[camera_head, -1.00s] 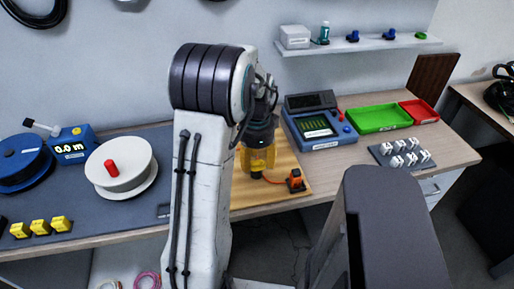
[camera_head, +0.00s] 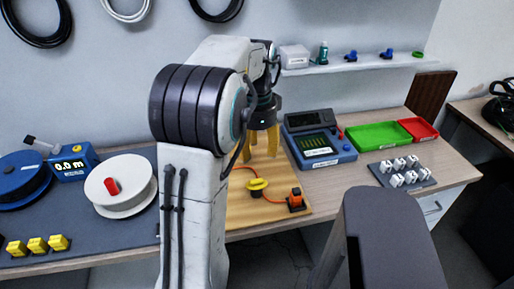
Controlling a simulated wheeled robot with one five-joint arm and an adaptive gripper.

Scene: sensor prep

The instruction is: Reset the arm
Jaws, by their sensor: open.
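My gripper (camera_head: 263,143) hangs with its yellow fingers pointing down above the wooden board (camera_head: 240,207). It is open, with nothing seen between its fingers. My white and dark arm rises in front and hides part of the bench and board. A yellow round piece (camera_head: 257,186) sits on the board below and in front of my gripper, apart from it. An orange cable joins it to an orange and black block (camera_head: 296,199) at the board's right corner.
A blue tester (camera_head: 320,144) stands right of my gripper. Green (camera_head: 379,137) and red (camera_head: 418,129) trays lie farther right, behind several white blocks (camera_head: 404,168). Spools (camera_head: 121,183) stand at left. A wall shelf (camera_head: 358,66) is at back right.

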